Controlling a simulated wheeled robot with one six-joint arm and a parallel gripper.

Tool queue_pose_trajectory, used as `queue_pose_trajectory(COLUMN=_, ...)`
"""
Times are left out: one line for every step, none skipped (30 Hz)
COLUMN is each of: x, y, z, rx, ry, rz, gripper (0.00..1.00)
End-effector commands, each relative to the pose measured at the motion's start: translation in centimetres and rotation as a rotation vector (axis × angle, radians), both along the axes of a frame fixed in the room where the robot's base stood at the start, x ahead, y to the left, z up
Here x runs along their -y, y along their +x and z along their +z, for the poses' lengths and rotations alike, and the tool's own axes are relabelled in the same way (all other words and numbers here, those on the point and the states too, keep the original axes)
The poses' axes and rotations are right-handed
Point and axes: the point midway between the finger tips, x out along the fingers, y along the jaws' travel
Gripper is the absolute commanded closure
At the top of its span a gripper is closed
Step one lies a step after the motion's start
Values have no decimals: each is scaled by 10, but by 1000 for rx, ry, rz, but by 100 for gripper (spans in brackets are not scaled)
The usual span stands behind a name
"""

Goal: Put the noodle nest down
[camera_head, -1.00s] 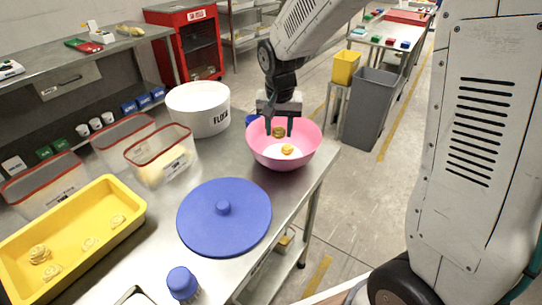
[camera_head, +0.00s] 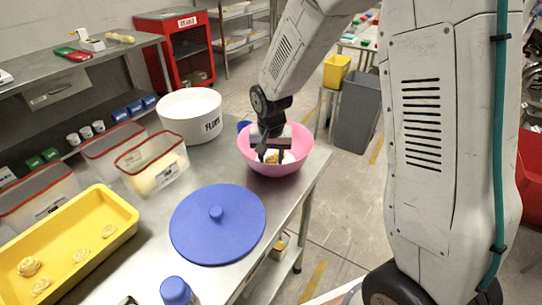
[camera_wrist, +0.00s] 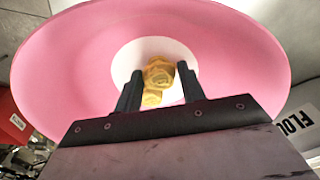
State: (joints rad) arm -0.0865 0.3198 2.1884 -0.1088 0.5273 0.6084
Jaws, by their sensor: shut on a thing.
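The pink bowl (camera_head: 252,150) stands near the far right edge of the steel table and has a white patch on its inside bottom. My gripper (camera_head: 269,156) reaches down into the bowl, shut on a yellow noodle nest (camera_wrist: 158,70). In the wrist view the nest sits between the two dark fingers, above the white patch. A second yellow nest (camera_wrist: 151,99) shows partly behind it, low between the fingers. I cannot tell whether the held nest touches the bottom or the other nest.
A yellow tray (camera_head: 128,215) with several nests is at the left. A blue lid (camera_head: 218,235) lies in front of the bowl, a white flour tub (camera_head: 190,115) stands behind left, and clear red-rimmed containers (camera_head: 150,165) stand left.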

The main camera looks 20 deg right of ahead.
Motion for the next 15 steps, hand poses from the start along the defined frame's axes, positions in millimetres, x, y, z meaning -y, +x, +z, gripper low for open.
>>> queue_pose_trajectory(x=0, y=0, z=-2, rx=-1, ry=0, rz=0, gripper=82)
queue_pose_trajectory(x=0, y=0, z=-3, rx=-1, ry=0, rz=0, gripper=82)
queue_pose_trajectory(x=0, y=0, z=-4, rx=-1, ry=0, rz=0, gripper=82)
queue_pose_trajectory(x=0, y=0, z=-5, rx=-1, ry=0, rz=0, gripper=82)
queue_pose_trajectory(x=0, y=0, z=-6, rx=-1, ry=0, rz=0, gripper=82)
queue_pose_trajectory(x=0, y=0, z=-7, rx=-1, ry=0, rz=0, gripper=82)
queue_pose_trajectory(x=0, y=0, z=-8, rx=-1, ry=0, rz=0, gripper=82)
queue_pose_trajectory(x=0, y=0, z=-8, rx=-1, ry=0, rz=0, gripper=82)
queue_pose_trajectory(x=0, y=0, z=-9, rx=-1, ry=0, rz=0, gripper=82)
queue_pose_trajectory(x=0, y=0, z=-9, rx=0, ry=0, rz=0, gripper=82)
queue_pose_trajectory(x=0, y=0, z=-8, rx=0, ry=0, rz=0, gripper=82)
queue_pose_trajectory(x=0, y=0, z=-8, rx=0, ry=0, rz=0, gripper=49)
queue_pose_trajectory(x=0, y=0, z=-8, rx=0, ry=0, rz=0, gripper=41)
queue_pose_trajectory(x=0, y=0, z=-8, rx=0, ry=0, rz=0, gripper=39)
queue_pose_trajectory(x=0, y=0, z=-8, rx=0, ry=0, rz=0, gripper=39)
